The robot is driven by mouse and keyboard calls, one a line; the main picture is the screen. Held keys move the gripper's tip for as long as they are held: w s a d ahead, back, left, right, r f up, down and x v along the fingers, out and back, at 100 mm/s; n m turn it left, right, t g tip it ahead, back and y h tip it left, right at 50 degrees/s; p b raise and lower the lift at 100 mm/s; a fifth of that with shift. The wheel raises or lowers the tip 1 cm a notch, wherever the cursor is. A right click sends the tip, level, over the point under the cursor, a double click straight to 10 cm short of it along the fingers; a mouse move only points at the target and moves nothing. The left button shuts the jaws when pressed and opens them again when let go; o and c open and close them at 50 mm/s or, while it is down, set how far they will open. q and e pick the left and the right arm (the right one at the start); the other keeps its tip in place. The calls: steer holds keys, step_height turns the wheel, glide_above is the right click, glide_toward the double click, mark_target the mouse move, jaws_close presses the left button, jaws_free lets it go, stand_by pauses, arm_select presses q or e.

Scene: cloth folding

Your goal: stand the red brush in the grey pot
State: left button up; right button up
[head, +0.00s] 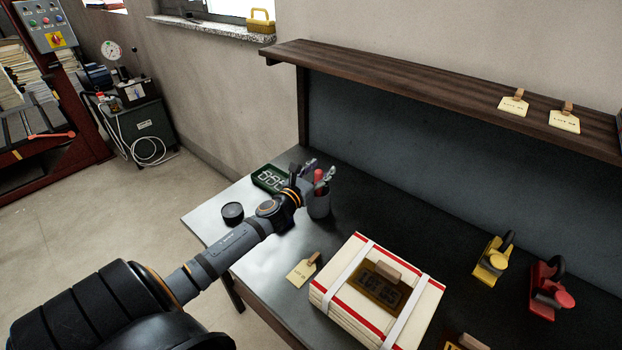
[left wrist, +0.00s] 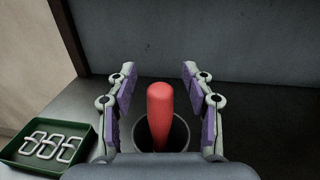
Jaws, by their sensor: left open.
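The red brush (head: 318,177) stands upright in the grey pot (head: 319,206), near the back left of the table. Its red handle (left wrist: 160,115) points up between the fingers in the left wrist view, and the pot's dark round mouth (left wrist: 177,136) shows around it. My left gripper (head: 318,172) is open at the pot, with its purple-padded fingers (left wrist: 159,76) on either side of the handle and a gap on both sides. The lower part of the brush is hidden inside the pot. My right gripper is not in view.
A green tray (left wrist: 15,153) with metal links lies left of the pot, with a black round tin (head: 232,213) nearby. A strapped white-and-red stack (head: 340,297) sits in front. Yellow (head: 491,262) and red (head: 546,293) tools stand at right. A wooden shelf (head: 420,82) overhangs the back.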

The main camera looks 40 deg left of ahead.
arm_select(q)
steer(key=s, duration=1.1)
steer(key=shift+s+d, duration=0.2)
steer(key=shift+r, duration=0.1)
stand_by(0.7)
